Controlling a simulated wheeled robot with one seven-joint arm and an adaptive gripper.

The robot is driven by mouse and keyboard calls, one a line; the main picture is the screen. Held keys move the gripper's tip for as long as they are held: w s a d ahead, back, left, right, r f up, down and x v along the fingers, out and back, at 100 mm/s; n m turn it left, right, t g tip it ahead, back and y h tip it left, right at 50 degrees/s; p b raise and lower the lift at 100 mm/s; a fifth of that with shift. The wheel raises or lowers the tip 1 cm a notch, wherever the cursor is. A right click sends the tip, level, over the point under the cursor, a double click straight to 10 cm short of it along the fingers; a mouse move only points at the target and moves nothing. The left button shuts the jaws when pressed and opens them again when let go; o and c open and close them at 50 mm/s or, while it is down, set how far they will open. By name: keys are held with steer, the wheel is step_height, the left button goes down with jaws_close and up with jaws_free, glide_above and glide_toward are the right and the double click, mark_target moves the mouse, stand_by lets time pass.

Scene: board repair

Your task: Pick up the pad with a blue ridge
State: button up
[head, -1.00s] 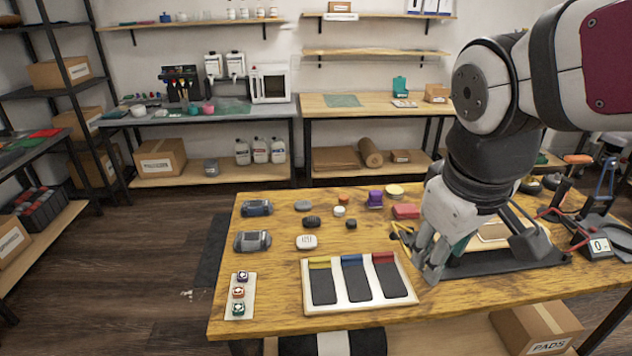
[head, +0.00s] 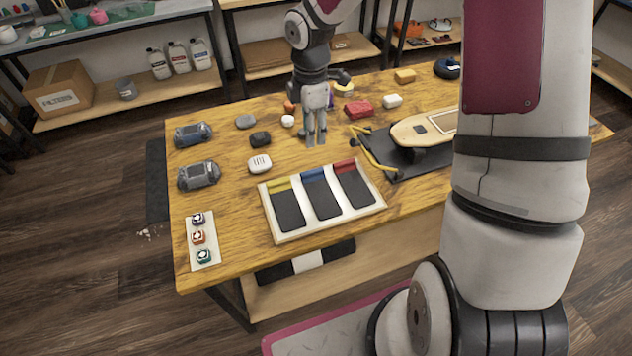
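A white tray (head: 376,203) on the wooden table holds three dark pads side by side. The pad with a blue ridge (head: 324,199) is the middle one, its ridge at the far end. The pad with a yellow ridge (head: 288,210) lies to its left and the pad with a red ridge (head: 355,189) to its right. My gripper (head: 316,143) points down above the table, beyond the tray's far edge and apart from the pads. Its fingers look close together, but their opening is too small to judge.
A skateboard (head: 425,130) lies on a dark mat at the right, beside a yellow-handled tool (head: 376,160). Several small items, including a white block (head: 259,164) and a red block (head: 358,109), sit near my gripper. Two grey devices (head: 198,175) stand at the left.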

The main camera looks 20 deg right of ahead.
mark_target(312, 171)
steer(key=f, duration=1.4)
steer(key=shift+s, duration=0.2)
jaws_close()
